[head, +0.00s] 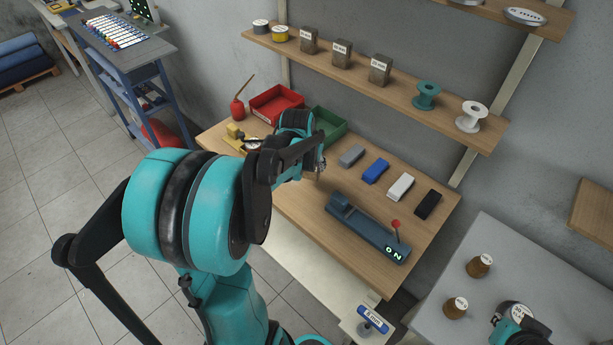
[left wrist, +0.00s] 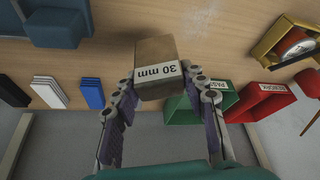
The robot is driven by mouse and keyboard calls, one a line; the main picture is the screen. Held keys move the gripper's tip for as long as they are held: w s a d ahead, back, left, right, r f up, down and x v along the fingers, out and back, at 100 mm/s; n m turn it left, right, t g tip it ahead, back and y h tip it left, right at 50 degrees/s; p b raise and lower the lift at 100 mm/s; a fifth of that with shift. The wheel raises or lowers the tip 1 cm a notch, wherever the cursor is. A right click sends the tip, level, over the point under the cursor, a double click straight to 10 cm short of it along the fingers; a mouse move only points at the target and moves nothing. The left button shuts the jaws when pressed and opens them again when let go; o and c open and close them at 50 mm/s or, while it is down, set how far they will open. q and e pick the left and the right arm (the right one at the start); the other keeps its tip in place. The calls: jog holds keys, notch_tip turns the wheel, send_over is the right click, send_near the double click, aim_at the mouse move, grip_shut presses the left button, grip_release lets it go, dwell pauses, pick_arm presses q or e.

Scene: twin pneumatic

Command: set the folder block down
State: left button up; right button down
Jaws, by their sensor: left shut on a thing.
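The folder block (left wrist: 155,52) is a brown-grey block with a white "30 mm" label, seen in the left wrist view. My left gripper (left wrist: 159,77) is shut on it, with one finger at each side. The block is over the wooden table (left wrist: 215,30); I cannot tell whether it touches the top. In the head view the left arm reaches over the table, and its wrist hides most of the hand and block. My right gripper (head: 519,333) is at the bottom right edge of the head view, mostly cut off, by a round labelled item; its jaws cannot be made out.
A blue-grey device (head: 368,230) with a red-knobbed lever and lit "ON" stands on the table. Grey, blue, white and black bars lie behind it. Red (head: 276,103) and green (head: 328,126) bins are at the back. A shelf (head: 430,105) above holds blocks and spools.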

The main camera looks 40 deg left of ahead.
pick_arm(q)
jog(key=shift+s+a+f, duration=0.4)
jog(key=shift+a+f, duration=0.05)
jog(key=shift+a, duration=0.1)
jog(key=shift+f+b, duration=1)
jog(key=shift+f, duration=1)
jog(key=o, duration=1.3)
jog(key=shift+f, duration=0.1)
